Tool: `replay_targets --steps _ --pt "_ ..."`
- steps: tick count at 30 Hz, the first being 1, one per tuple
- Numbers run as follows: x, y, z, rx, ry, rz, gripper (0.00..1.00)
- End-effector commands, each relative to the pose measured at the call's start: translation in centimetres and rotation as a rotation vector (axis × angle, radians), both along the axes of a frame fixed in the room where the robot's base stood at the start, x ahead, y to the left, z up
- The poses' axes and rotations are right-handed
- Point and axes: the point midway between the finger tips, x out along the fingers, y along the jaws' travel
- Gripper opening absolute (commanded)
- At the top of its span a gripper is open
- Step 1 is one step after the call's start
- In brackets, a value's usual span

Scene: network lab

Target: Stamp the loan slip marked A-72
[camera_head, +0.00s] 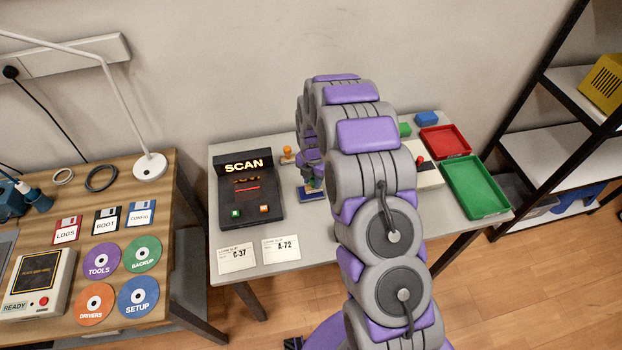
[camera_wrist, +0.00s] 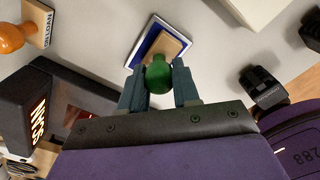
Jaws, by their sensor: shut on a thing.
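My gripper (camera_wrist: 158,86) is shut on the round green handle (camera_wrist: 158,72) of a stamp. The stamp's wooden base (camera_wrist: 168,46) is over the blue ink pad (camera_wrist: 149,45); I cannot tell whether it touches the pad. In the head view the gripper (camera_head: 312,180) is partly hidden by my arm, with the blue pad (camera_head: 306,195) beneath it. The loan slip marked A-72 (camera_head: 281,250) lies flat at the table's front edge, right of the slip marked C-37 (camera_head: 237,258). A second stamp with an orange handle (camera_head: 287,151) stands behind; it also shows in the wrist view (camera_wrist: 12,38).
The black SCAN device (camera_head: 248,200) stands left of the pad. A red tray (camera_head: 445,141), a green tray (camera_head: 474,188) and a pale box with a red button (camera_head: 427,177) are on the right. Bare tabletop (camera_head: 325,230) lies right of the slips.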

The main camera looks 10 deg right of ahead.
Motion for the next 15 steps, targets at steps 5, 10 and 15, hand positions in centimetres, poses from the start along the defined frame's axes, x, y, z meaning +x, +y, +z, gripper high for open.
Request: replay_targets --steps 5,10,15 --pt "-0.01 0.46 -0.20 -0.004 0.000 0.001 0.12" --pt "0.00 0.37 -0.38 -0.004 0.001 0.002 0.12" --pt "-0.01 0.08 -0.56 0.000 0.000 0.002 0.12"
